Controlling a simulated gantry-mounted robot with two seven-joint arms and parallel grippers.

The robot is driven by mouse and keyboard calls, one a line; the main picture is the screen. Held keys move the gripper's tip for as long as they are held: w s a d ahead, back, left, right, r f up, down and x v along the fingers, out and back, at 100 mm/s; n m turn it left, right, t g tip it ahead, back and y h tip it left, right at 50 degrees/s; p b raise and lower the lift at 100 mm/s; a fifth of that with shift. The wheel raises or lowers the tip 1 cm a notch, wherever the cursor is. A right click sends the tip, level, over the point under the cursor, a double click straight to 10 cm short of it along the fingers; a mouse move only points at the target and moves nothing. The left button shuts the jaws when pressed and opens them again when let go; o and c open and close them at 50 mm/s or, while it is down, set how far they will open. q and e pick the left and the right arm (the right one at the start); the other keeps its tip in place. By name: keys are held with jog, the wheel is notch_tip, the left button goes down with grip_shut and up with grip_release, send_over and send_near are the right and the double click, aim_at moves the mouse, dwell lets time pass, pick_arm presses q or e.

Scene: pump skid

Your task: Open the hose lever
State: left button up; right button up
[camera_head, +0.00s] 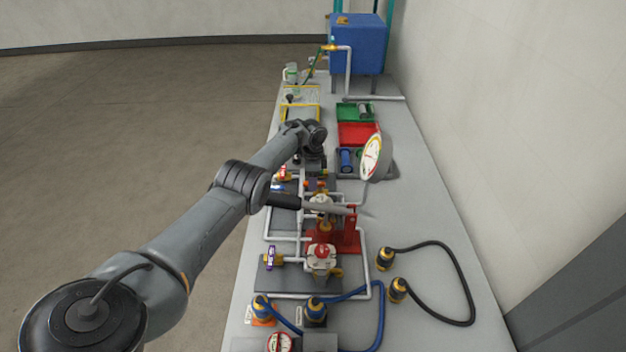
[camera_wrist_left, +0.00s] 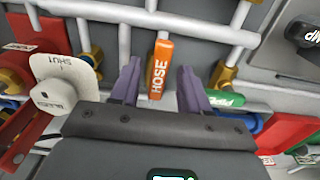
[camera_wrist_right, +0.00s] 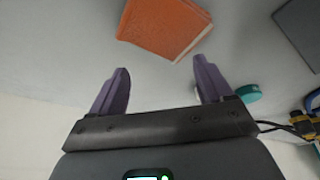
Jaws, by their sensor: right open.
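The orange hose lever (camera_wrist_left: 161,68), marked HOSE, stands in the left wrist view, pointing down from a white pipe. My left gripper (camera_wrist_left: 158,84) is open, with one purple finger on each side of the lever. Gaps show on both sides, so the fingers are not closed on it. In the head view my left arm reaches over the skid, and its gripper (camera_head: 308,160) is small and mostly hidden by the wrist. My right gripper (camera_wrist_right: 158,82) is open and empty in the right wrist view; I do not make it out in the head view.
A white tag marked SHUT (camera_wrist_left: 65,82) is left of the lever, and a green handle (camera_wrist_left: 228,100) is right of it. White pipes run close around. A round gauge (camera_head: 371,157) stands beside the skid.

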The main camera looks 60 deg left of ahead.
pick_arm(q)
jog(key=shift+r+p, duration=0.3)
jog(key=shift+r, duration=0.3)
pick_arm(e)
jog(key=shift+r, duration=0.3)
notch_tip(320, 180, up, 3)
jog(key=p, duration=0.3)
jog(key=shift+a, duration=0.15)
pick_arm(q)
notch_tip(320, 180, up, 10)
jog(key=shift+f, duration=0.15)
pick_arm(e)
jog(key=shift+r, duration=0.1)
